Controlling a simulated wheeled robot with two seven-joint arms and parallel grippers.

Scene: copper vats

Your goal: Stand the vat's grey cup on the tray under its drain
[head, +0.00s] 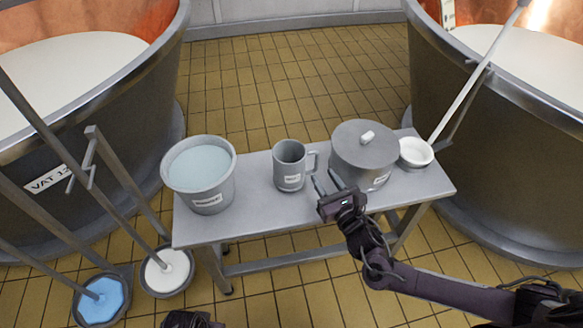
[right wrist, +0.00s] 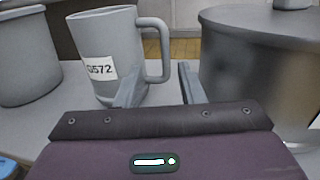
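The grey cup (head: 289,166) stands upright on the grey metal bench, with a white label on its front and its handle to the right. In the right wrist view the cup (right wrist: 118,38) is close ahead, its label ending in 572. My right gripper (head: 327,181) is open and empty, just right of the cup and low by its handle. Its fingers (right wrist: 158,84) are spread, with the handle beyond the gap between them. A dark part of my left arm (head: 190,321) shows at the bottom edge; its fingers are hidden. I cannot make out a tray or a drain.
On the bench (head: 255,228) stand a grey bucket (head: 207,201) of pale liquid, a lidded grey pot (head: 345,170) close right of my gripper, and a small white bowl (head: 416,163). Copper-lined vats (head: 50,150) flank it. Buckets with poles (head: 167,288) stand on the floor at left.

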